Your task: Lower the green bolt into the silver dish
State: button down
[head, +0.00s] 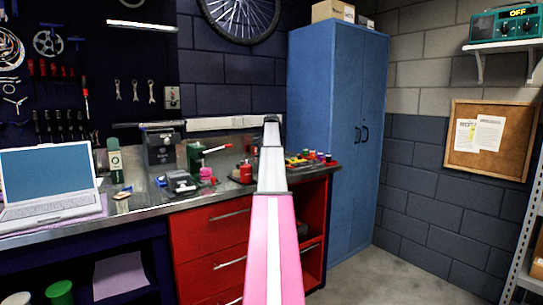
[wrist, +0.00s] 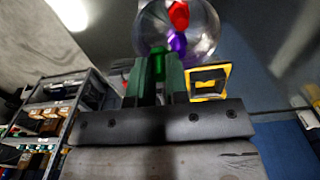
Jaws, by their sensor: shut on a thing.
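My gripper (wrist: 160,72) is shut on the green bolt (wrist: 158,60), which shows only in part between the dark fingers in the wrist view. The round, shiny silver dish (wrist: 208,28) lies beyond the fingertips in that view. A red piece (wrist: 178,13) and a purple piece (wrist: 177,42) show within its outline. The gap between the bolt and the dish cannot be judged. In the head view my pink arm reaches up in front of the bench, and I cannot make out the bolt or the dish there.
The steel bench top (head: 140,201) holds a laptop (head: 48,182), a green bottle (head: 115,160), a red container (head: 246,172) and several small coloured items at its right end. A blue cabinet (head: 328,130) stands behind to the right. A yellow-framed thing (wrist: 208,82) shows beside the fingers.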

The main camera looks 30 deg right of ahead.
jog(key=shift+f, duration=1.4)
dwell(0.9)
jog(key=c, duration=1)
grip_release()
jog(key=shift+c, duration=0.2)
jog(key=r, duration=0.5)
jog(key=shift+w+a+r, duration=0.1)
jog(key=shift+a+r, duration=0.05)
jog(key=shift+a, duration=0.2)
jog(key=w+a+r, duration=0.2)
jog(key=a+r, duration=0.2)
jog(key=a, duration=0.3)
jog(key=w+a+r, duration=0.2)
jog(key=a+r, duration=0.1)
jog(key=a, duration=0.4)
jog(key=w+a+r, duration=0.3)
jog(key=a+r, duration=0.1)
jog(key=a, duration=0.4)
jog(key=shift+r, duration=0.3)
jog(key=shift+w+a+r, duration=0.15)
jog(key=shift+a+r, duration=0.05)
jog(key=shift+a, duration=0.3)
